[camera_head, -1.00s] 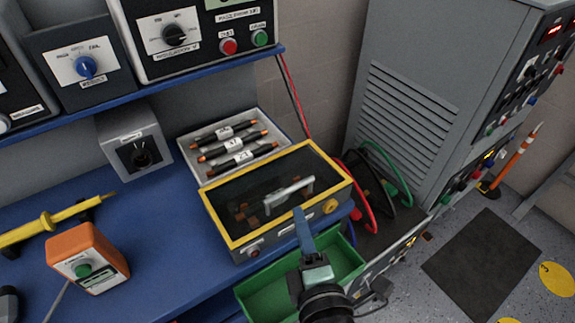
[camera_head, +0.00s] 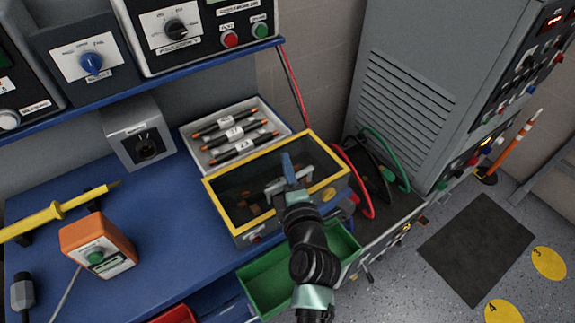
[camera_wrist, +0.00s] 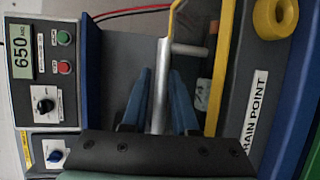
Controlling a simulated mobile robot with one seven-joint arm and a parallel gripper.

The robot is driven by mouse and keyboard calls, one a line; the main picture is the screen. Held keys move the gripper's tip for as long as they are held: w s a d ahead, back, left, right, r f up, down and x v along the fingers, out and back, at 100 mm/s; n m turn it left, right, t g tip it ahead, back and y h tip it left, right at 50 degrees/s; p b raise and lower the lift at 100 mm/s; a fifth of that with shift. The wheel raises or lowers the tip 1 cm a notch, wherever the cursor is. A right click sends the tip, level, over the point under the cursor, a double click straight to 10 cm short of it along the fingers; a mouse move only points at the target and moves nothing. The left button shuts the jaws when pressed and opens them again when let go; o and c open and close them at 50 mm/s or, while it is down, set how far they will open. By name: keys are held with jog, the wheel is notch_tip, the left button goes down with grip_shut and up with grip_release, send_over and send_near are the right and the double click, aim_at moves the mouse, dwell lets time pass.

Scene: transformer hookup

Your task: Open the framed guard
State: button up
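The framed guard (camera_head: 227,178) is a dark see-through lid with a yellow frame. It lies closed over a grey box at the front right of the blue bench. Its silver bar handle (camera_wrist: 161,85) stands up from the lid; in the head view (camera_head: 273,189) my gripper partly covers it. My gripper (camera_wrist: 160,80) is over the guard, with its blue fingers on both sides of the handle. Narrow gaps show between the fingers and the bar, so it looks open around it. In the head view my gripper (camera_head: 288,168) hides part of the lid.
A tray of dark fuse-like rods (camera_head: 237,137) sits right behind the guard. A green bin (camera_head: 262,283) is below the bench front. Red, black and green cables (camera_head: 386,150) and a grey cabinet (camera_head: 405,95) stand to the right. An orange meter (camera_head: 97,245) is at left.

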grip_shut()
dwell(1.5)
